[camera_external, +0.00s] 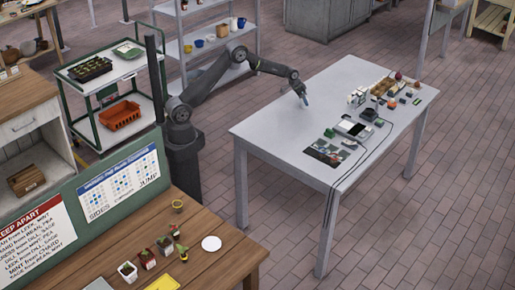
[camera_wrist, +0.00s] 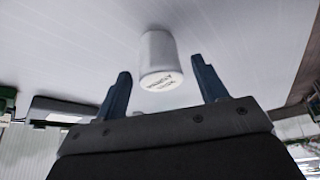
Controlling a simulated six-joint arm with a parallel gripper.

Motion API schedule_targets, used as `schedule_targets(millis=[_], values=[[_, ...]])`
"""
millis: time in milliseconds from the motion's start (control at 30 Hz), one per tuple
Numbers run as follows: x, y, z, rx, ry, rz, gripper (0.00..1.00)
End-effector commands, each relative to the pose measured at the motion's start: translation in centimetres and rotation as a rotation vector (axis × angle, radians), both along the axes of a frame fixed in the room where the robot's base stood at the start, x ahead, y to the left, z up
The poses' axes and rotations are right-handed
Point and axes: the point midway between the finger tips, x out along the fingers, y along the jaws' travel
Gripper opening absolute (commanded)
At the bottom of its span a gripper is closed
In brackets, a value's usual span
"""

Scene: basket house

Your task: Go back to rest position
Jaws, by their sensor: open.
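My gripper (camera_external: 305,99) hangs over the left part of the grey table (camera_external: 268,122) at the end of my outstretched arm. In the wrist view my gripper (camera_wrist: 160,71) shows two blue fingers spread wide apart, with nothing held between them. A white cylinder (camera_wrist: 158,52) with small dark lettering at its near end stands out between and beyond the fingertips, with a gap on both sides. I cannot make out this cylinder in the external view, where it is too small or hidden by my gripper.
Several small items, a dark mat (camera_external: 326,152) and cables lie on the table's right part. A wooden table (camera_external: 215,262) with small pots and a white disc (camera_external: 211,243) is in front. A green-framed cart (camera_external: 108,95) and a shelf (camera_external: 185,48) stand behind my arm.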

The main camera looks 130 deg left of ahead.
Motion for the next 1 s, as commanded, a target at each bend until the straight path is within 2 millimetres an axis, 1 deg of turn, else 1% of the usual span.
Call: schedule_targets(millis=[533,600,1000], values=[[-1.9,-3.6,8.8,-0.001,0.0,0.0,0.65],[-1.6,-3.0,6.8,-0.007,0.003,0.0,0.65],[-0.2,-0.4,0.5,-0.006,0.002,0.0,0.65]])
